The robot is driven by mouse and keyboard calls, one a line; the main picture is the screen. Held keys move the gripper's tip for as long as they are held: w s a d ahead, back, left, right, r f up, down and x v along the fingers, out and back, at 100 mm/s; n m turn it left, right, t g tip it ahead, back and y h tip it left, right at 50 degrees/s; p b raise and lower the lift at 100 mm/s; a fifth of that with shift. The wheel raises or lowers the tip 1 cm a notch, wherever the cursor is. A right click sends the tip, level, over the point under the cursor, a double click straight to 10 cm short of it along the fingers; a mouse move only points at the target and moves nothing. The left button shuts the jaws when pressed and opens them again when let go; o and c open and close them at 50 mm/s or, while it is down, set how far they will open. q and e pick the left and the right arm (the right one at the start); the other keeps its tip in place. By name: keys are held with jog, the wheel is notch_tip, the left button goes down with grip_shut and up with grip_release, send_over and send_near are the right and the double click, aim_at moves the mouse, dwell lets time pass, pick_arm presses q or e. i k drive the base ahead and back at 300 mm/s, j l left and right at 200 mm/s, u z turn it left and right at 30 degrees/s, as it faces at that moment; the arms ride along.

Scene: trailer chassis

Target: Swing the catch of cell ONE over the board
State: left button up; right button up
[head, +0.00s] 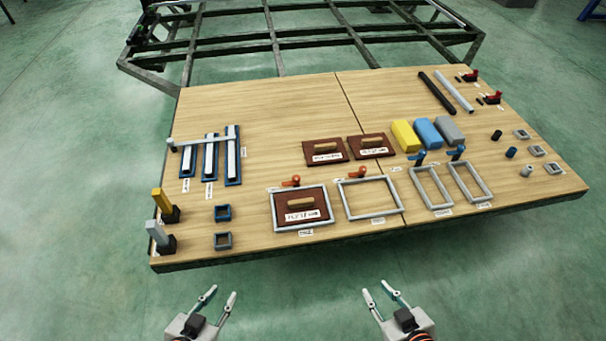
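A grey rectangular frame (273,212) lies at the front middle of the table, with a brown board (316,199) with a wooden handle inside it. An orange catch (291,181) sits at the frame's far edge; its arm points sideways along that edge, not visibly across the board. A second grey frame (343,202) to its right is empty, with its own orange catch (358,172) at the far edge. The cell labels are too small to read. My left gripper (221,291) and my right gripper (376,287) are open and empty, short of the table's front edge.
Two more handled boards (325,152) lie behind the frames. Narrower frames with blue catches (432,187) and yellow, blue and grey blocks (427,134) are to the right. Upright posts (162,206) stand at the front left.

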aim_at(295, 179)
jog(key=i+l+u, duration=0.1)
jog(key=l, duration=0.4)
jog(key=i+l+u, duration=0.1)
jog(key=l, duration=0.35)
jog(key=i+l, duration=0.2)
jog(key=l, duration=0.15)
jog(key=i+l+u, duration=0.15)
jog(key=l, duration=0.25)
jog(key=i, duration=0.1)
